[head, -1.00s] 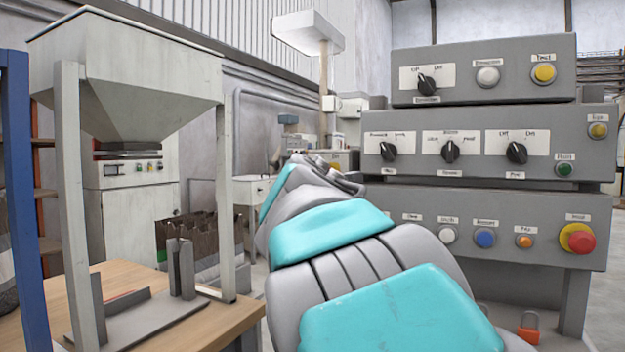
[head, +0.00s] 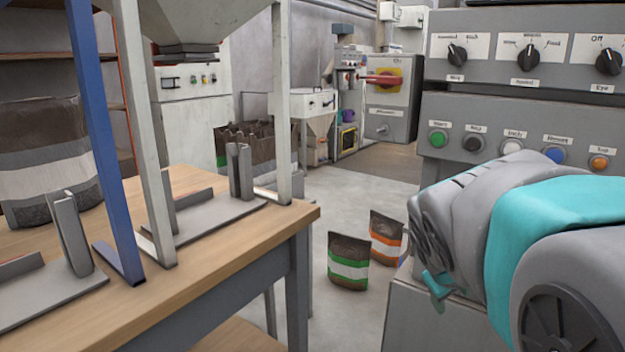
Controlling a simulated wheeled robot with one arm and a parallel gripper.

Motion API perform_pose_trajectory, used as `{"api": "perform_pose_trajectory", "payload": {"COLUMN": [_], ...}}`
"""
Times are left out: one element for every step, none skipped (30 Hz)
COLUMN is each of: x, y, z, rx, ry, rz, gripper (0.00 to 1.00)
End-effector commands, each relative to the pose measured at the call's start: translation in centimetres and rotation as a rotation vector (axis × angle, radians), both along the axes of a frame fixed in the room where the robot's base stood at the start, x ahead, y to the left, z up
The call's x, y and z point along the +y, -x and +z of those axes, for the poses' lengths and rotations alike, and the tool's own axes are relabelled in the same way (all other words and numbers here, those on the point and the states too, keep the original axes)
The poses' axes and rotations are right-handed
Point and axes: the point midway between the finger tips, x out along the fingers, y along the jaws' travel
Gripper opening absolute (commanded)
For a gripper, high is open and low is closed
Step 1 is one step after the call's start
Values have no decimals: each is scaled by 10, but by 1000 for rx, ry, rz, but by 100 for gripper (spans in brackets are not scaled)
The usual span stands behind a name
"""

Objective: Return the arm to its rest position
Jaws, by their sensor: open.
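My arm reaches in from the right edge in the head view, in grey and turquoise segments, and is bent in front of the control panel. My gripper (head: 437,284) is at the arm's far end, low in front of the grey panel cabinet, and is partly hidden by the wrist. It is open, and I see nothing held in it. The control panel (head: 520,85) stands behind the arm, with rotary switches above and a row of coloured buttons below. The arm covers the panel's lower right part.
A wooden table (head: 285,222) with metal bag stands and a blue post (head: 92,110) fills the left. A green-striped bag (head: 348,262) and an orange-striped bag (head: 386,238) stand on the floor between table and cabinet. The floor beyond is clear towards a red-handled switch box (head: 388,85).

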Motion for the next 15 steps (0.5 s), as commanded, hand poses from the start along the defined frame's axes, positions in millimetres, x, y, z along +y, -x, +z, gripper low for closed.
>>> {"api": "perform_pose_trajectory", "payload": {"x": [5, 9, 15, 20, 25, 33, 39, 45, 53, 58, 64, 70, 74, 77, 81], "y": [27, 44, 65, 82, 99, 120, 136, 152, 171, 184, 195, 209, 219, 227, 235], "z": [-22, -34, -49, -61, -73, -85, -93, -101, -111, -116, -121, -126, -130, -132, -135], "rx": [57, 92, 137, 175, 217, 262, 296, 332, 376, 404, 431, 465, 489, 508, 528], "ry": [-54, -89, -133, -165, -195, -233, -260, -283, -313, -333, -351, -370, -383, -392, -403], "rz": [-43, -72, -107, -133, -160, -194, -216, -241, -267, -285, -301, -320, -334, -344, -355], "gripper": [55, 55, 55, 55, 55, 55, 55, 55, 55, 55, 55, 55, 55, 55, 55]}}
